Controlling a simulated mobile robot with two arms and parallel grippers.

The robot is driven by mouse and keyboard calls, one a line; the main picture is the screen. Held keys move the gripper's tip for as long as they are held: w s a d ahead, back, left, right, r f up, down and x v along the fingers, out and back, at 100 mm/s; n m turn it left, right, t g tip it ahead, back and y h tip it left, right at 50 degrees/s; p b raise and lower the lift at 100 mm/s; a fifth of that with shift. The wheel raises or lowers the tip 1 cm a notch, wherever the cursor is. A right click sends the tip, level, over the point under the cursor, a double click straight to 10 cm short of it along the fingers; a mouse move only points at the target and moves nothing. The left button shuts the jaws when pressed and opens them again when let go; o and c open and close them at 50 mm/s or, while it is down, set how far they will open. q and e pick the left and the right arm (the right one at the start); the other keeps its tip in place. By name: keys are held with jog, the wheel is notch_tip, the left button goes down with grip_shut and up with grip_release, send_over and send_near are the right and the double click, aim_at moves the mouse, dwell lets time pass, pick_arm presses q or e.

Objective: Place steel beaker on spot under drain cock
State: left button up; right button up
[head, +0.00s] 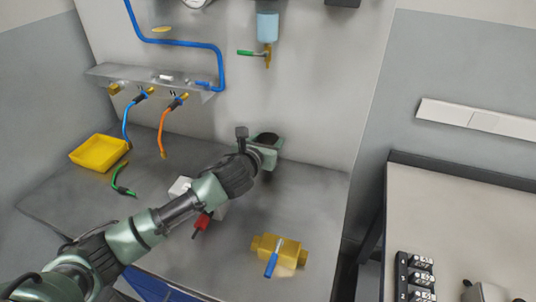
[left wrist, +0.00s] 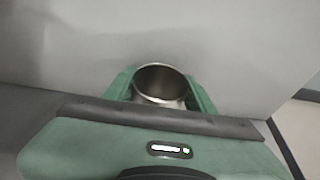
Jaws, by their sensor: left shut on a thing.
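The steel beaker (head: 267,138) is between the fingers of my left gripper (head: 266,150), near the back panel, with its dark open mouth facing up. In the left wrist view the beaker's (left wrist: 160,84) round rim shows between the two green fingers. My left gripper is shut on it. A shadow lies on the bench below the gripper, and the beaker seems held a little above the bench. The brass drain cock (head: 267,58) with a green lever hangs under a blue bowl (head: 267,26), above the beaker. I cannot make out a marked spot on the bench. My right gripper is not in view.
A yellow tray (head: 99,152) stands at the bench's left. A red-ended tool (head: 201,222) and a white thing lie by my arm. Bench right of the beaker is clear.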

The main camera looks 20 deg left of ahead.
pick_arm(q)
jog(key=shift+f, duration=2.35)
jog(key=shift+f, duration=0.15)
jog(key=o, duration=1.5)
jog(key=shift+o, duration=0.2)
jog(key=v, duration=1.2)
jog(key=shift+b, duration=0.35)
